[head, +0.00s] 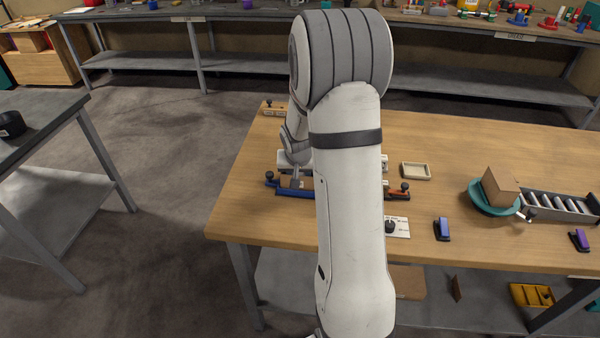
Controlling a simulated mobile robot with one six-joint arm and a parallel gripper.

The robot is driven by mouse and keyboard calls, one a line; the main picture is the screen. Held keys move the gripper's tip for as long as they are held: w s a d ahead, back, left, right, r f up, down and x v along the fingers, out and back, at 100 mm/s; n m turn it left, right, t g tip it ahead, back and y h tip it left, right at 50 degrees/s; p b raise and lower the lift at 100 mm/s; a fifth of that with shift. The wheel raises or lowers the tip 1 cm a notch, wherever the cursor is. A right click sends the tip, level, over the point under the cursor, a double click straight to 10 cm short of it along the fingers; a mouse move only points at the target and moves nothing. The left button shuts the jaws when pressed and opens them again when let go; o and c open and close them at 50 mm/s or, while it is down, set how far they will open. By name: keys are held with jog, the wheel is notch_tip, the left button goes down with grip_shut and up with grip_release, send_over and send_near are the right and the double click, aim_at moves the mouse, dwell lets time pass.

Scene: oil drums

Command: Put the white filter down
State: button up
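My arm runs up the middle of the head view and hides much of the wooden table (262,218) behind it. My gripper (296,181) shows only in part at the left edge of the arm, low over a blue fixture (271,187) with dark knobs. Its fingers are small and partly hidden, so I cannot tell whether they are open or shut. I cannot pick out the white filter for certain. Pale parts around the gripper could be the filter or the gripper itself.
A shallow cream tray (416,171) stands right of the arm. A white plate with a black knob (397,227), a blue clamp-like item (442,229), a teal dish (491,207) bearing a cardboard box (500,186), and a grey roller rack (562,206) lie further along. Bare wood lies front left.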

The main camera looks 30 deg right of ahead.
jog(key=shift+f, duration=0.2)
jog(key=o, duration=0.7)
jog(key=shift+r, duration=0.1)
jog(key=shift+o, duration=0.2)
jog(key=shift+r, duration=0.4)
jog(key=v, duration=1)
jog(key=s+a+r+n, duration=0.1)
jog(key=s+a+r, duration=0.1)
jog(key=s+a, duration=0.2)
jog(key=s+a+r+n+g+y, duration=0.1)
jog(key=s+a, duration=0.4)
jog(key=s, duration=0.6)
jog(key=s+a+r+n+y, duration=0.1)
jog(key=s+a+r+n, duration=0.2)
jog(key=s+a, duration=0.2)
jog(key=s, duration=0.2)
jog(key=shift+s+r, duration=0.35)
jog(key=shift+s, duration=0.05)
